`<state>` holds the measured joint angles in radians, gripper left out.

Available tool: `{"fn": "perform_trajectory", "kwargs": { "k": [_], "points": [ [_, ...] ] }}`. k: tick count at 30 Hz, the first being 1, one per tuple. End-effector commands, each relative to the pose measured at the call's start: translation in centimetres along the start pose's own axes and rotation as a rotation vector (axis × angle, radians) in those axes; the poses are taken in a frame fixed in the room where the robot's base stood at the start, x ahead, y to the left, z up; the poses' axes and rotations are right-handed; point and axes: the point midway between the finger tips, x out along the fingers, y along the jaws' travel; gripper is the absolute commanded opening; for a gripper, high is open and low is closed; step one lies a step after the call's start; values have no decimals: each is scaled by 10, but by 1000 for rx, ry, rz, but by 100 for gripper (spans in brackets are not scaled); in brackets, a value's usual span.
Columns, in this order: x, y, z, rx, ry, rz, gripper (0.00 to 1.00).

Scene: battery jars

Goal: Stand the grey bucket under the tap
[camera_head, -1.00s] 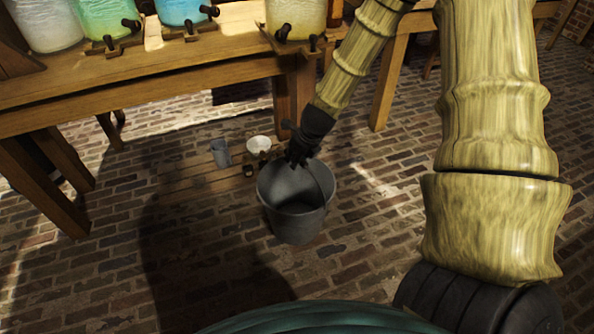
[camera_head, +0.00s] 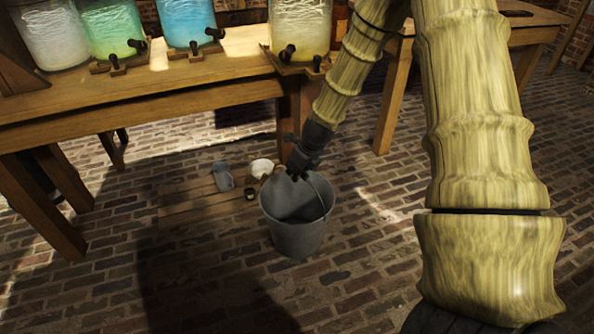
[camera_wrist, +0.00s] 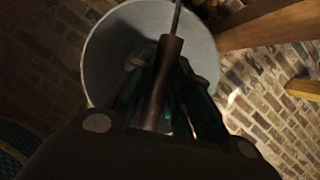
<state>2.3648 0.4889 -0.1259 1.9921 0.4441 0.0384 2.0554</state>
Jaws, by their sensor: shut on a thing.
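The grey bucket (camera_head: 297,238) is below the table's front edge, roughly upright and open at the top. I cannot tell whether its base touches the floor. My gripper (camera_head: 300,168) is at its far rim, shut on the bucket's handle. In the wrist view the handle's brown grip (camera_wrist: 163,85) lies between my fingers (camera_wrist: 168,105), with the bucket's pale rim (camera_wrist: 92,62) around and beyond them. Several jars with dark taps stand on the table; the yellowish jar's tap (camera_head: 287,53) is nearest above the bucket. The bucket's bottom is hidden inside.
The wooden table (camera_head: 140,112) has a leg just behind my gripper. A low slatted board (camera_head: 190,215) on the brick floor, left of the bucket, carries a grey mug (camera_head: 223,177), a white bowl (camera_head: 261,167) and a small dark pot (camera_head: 250,193). Bare brick lies right of the bucket.

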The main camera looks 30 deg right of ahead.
Motion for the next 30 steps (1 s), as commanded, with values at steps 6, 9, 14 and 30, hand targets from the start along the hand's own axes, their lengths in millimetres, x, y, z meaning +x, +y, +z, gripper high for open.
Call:
{"fn": "perform_trajectory", "kwargs": {
  "k": [6, 9, 14, 30],
  "points": [
    [15, 0, -5, -1, -3, -1, 0],
    [14, 0, -4, -1, -3, -1, 0],
    [14, 0, -4, -1, -3, -1, 0],
    [15, 0, -6, -1, -1, 0, 41]
  ]
}}
